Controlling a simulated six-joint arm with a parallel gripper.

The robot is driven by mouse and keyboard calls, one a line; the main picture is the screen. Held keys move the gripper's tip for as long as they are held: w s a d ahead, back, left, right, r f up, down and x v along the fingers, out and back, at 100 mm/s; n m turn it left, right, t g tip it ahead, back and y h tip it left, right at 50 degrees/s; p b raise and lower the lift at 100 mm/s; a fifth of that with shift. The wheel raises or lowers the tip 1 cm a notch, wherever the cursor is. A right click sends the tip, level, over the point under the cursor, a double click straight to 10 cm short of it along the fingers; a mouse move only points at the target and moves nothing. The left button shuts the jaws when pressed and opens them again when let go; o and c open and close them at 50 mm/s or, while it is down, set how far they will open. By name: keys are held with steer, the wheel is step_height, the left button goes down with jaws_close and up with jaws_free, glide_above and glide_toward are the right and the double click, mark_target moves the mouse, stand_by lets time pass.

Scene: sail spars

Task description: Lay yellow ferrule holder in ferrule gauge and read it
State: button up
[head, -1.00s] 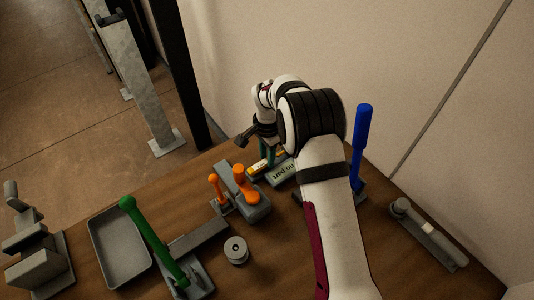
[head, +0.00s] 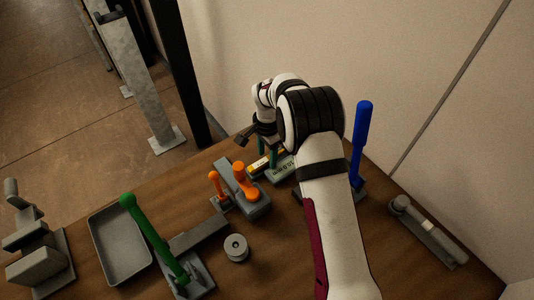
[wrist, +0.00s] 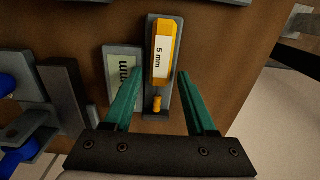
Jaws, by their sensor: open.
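The yellow ferrule holder (wrist: 161,55), with a white "5 mm" label, lies in the grey channel of the ferrule gauge (wrist: 151,28). A small yellow-orange piece (wrist: 157,102) sits at the channel's near end in the wrist view. The gauge's display (wrist: 123,75) beside the channel shows upside-down text with "mm"; its digits are too small to read surely. My gripper (wrist: 159,76) is open, its green fingers on either side of the holder's near end, with nothing gripped. In the head view the holder (head: 256,166) is partly hidden by my gripper and arm.
In the head view, a grey block with orange handles (head: 247,194) stands close to the gauge. A blue upright handle (head: 361,140) stands right of my arm. A green lever (head: 150,235), an empty grey tray (head: 92,250) and a round grey piece (head: 236,248) are nearer. A wall rises behind.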

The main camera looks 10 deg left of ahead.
step_height(320, 180, up, 7)
steer(key=shift+f, duration=0.1)
stand_by(0.6)
steer(key=shift+s+d+r, duration=0.15)
steer(key=shift+d+r, duration=0.05)
steer(key=shift+r, duration=0.25)
steer(key=s+d+r+n, duration=0.1)
steer(key=s+d+r, duration=0.8)
steer(key=s+r, duration=0.25)
steer(key=s+d+n+y, duration=0.1)
steer(key=s+d, duration=0.1)
steer(key=s, duration=0.8)
steer(key=s+d+n, duration=0.1)
steer(key=s+d, duration=0.2)
steer(key=s, duration=0.8)
steer(key=shift+s+r+y, duration=0.2)
steer(key=shift+r+y, duration=0.1)
steer(key=shift+y, duration=0.1)
